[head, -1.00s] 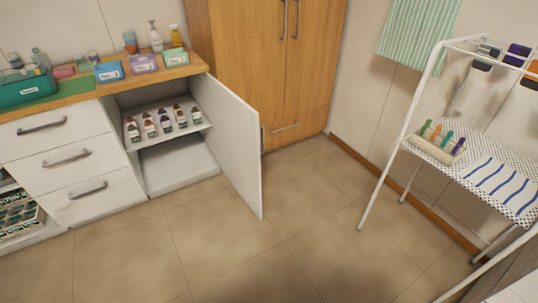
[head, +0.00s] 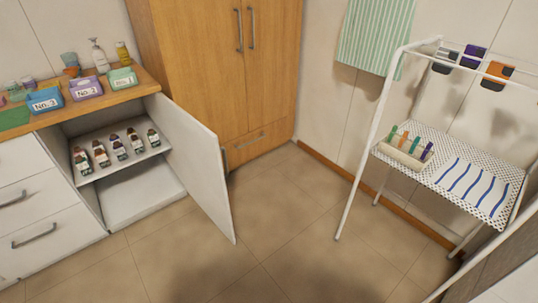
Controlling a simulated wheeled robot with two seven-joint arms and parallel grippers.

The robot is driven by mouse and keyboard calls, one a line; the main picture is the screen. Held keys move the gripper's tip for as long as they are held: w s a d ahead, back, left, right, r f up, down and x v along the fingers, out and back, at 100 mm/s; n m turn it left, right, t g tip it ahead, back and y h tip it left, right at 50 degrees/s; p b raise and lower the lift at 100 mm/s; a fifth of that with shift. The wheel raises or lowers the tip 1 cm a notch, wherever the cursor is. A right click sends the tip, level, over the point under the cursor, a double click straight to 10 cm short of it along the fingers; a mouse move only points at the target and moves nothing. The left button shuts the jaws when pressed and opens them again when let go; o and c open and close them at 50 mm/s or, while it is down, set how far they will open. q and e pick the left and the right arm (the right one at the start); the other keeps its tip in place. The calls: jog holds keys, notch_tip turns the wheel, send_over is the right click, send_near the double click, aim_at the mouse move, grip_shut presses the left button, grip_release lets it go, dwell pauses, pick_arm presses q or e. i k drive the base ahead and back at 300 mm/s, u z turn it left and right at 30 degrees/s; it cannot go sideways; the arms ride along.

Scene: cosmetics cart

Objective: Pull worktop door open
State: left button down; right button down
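The white worktop door (head: 200,160) stands wide open on the cabinet under the wooden worktop (head: 145,82) at the left. It is hinged at the cabinet's right side and sticks out into the room. Inside, several small dark bottles with light labels stand on the white shelf (head: 95,174). The lower compartment (head: 140,198) looks empty. Neither of my grippers is in the head view.
A tall wooden cupboard (head: 215,70) stands behind the door. Closed white drawers (head: 40,205) are left of the open compartment. A white metal rack (head: 362,150) with a perforated shelf (head: 470,160) stands at the right. The tiled floor (head: 290,230) between is clear.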

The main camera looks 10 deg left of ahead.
aim_at(197, 150)
jog(key=z, duration=0.15)
jog(key=i, duration=1.05)
jog(key=u, duration=0.6)
